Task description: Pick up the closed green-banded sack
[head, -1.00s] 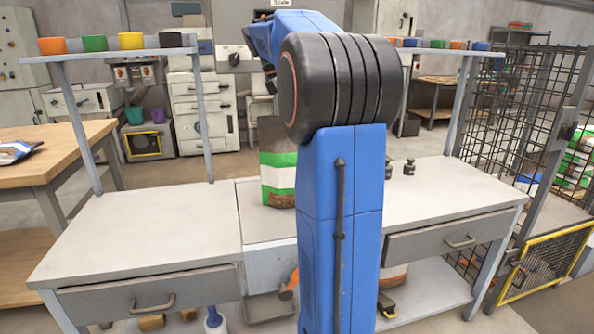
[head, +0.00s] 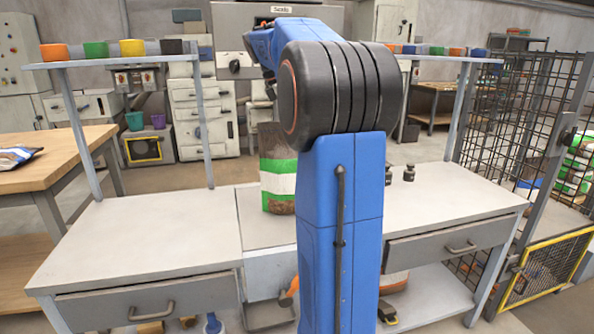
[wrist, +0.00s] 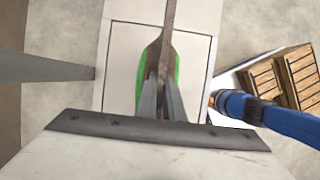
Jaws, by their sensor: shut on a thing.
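The green-banded sack (head: 279,181) stands upright on the pale middle plate of the bench, with a brown top, green and white bands and a brown base. My blue arm hides its right side in the head view. In the wrist view the sack (wrist: 167,45) shows from above as a narrow brown top edge with green bulging on both sides. My gripper (wrist: 161,82) is over the sack, its two grey fingers shut on the pinched top. The sack's base appears to rest on the plate.
Bench tops (head: 140,238) lie on both sides of the plate, mostly clear. Small dark weights (head: 409,172) stand at the right. Shelf posts rise behind, carrying coloured bins (head: 132,47). A mesh fence (head: 510,120) is at the right. Wooden crates (wrist: 293,75) show in the wrist view.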

